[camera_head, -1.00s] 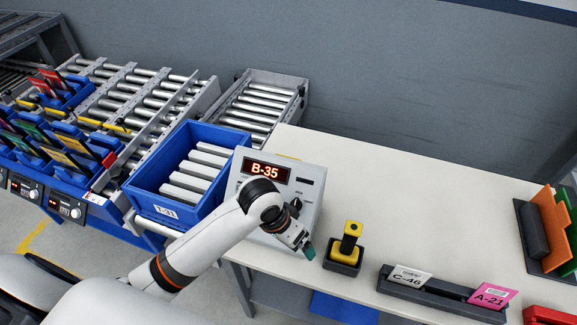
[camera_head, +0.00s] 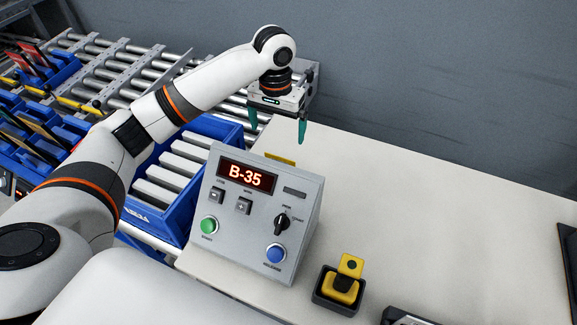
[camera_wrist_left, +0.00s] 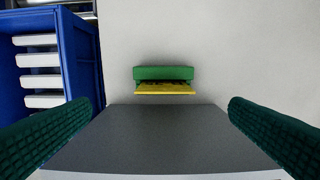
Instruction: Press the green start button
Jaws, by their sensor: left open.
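The grey control box (camera_head: 255,215) stands on the pale table in the head view, with a red "B-35" display (camera_head: 247,176). The green button (camera_head: 209,226) is at the lower left of its sloped face, uncovered. A blue button (camera_head: 275,253), a black rotary knob (camera_head: 282,222) and two small square keys share the face. My left gripper (camera_head: 277,128) is open and empty, fingers pointing down, above and behind the box. In the left wrist view its green fingers (camera_wrist_left: 160,130) are wide apart, with a grey surface between them. The green button is not visible there. My right gripper is not in view.
A blue bin (camera_head: 222,126) with white bars stands left of the box. A yellow-and-black item in a dark holder (camera_head: 325,301) sits to its right. Behind the box is a yellow piece (camera_head: 280,158); a green block with yellow (camera_wrist_left: 163,74) shows in the wrist view.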

